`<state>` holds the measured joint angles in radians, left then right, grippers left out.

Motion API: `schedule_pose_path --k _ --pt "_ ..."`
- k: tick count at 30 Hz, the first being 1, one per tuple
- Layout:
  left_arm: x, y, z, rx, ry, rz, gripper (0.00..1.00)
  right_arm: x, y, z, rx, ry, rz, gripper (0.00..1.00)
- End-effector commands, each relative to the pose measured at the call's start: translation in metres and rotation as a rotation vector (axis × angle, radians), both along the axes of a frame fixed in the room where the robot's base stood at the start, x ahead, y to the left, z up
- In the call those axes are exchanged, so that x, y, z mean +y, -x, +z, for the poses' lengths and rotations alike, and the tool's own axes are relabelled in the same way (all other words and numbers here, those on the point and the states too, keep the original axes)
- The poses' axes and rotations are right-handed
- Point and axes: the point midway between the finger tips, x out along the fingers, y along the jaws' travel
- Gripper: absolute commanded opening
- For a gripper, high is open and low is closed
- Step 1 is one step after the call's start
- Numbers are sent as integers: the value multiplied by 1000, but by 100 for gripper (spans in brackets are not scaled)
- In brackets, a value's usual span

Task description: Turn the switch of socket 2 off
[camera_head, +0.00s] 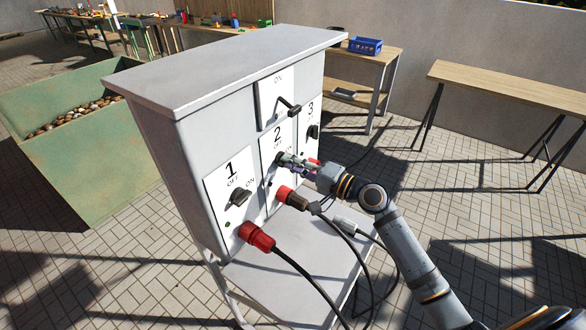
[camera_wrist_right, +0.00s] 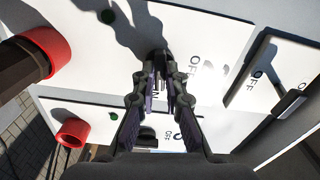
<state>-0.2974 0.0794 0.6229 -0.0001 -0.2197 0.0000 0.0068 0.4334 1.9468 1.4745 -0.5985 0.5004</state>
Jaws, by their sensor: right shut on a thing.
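The panel of socket 2 (camera_head: 277,135) is in the middle of the grey cabinet's front (camera_head: 172,140) in the head view. Its dark rotary switch (camera_wrist_right: 156,56) shows in the right wrist view, between the fingertips. My right gripper (camera_head: 285,160) is shut on this switch, and it also shows in the wrist view (camera_wrist_right: 160,72). The fingers hide most of the switch, so its exact setting is hard to read. The word OFF (camera_wrist_right: 195,70) is visible beside the switch on the panel. My left gripper is not in view.
Red plugs with cables hang below socket 1 (camera_head: 257,237) and socket 2 (camera_head: 292,198). The socket 1 switch (camera_head: 239,197) and socket 3 switch (camera_head: 313,131) flank the panel. A lever switch (camera_head: 289,107) sits above. A green potato bin (camera_head: 84,160) stands left.

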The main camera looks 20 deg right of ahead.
Motion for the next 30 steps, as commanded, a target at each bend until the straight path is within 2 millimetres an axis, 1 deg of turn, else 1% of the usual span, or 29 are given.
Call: schedule_pose_path --k 1,6,21,30 --pt "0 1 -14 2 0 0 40 0 0 -6 -26 30 0 0" --pt "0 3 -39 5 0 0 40 0 0 -7 -122 151 0 0" --pt "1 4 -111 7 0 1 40 0 0 -6 -415 527 -2 0" --pt "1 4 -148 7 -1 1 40 0 0 -5 -588 750 -2 0"
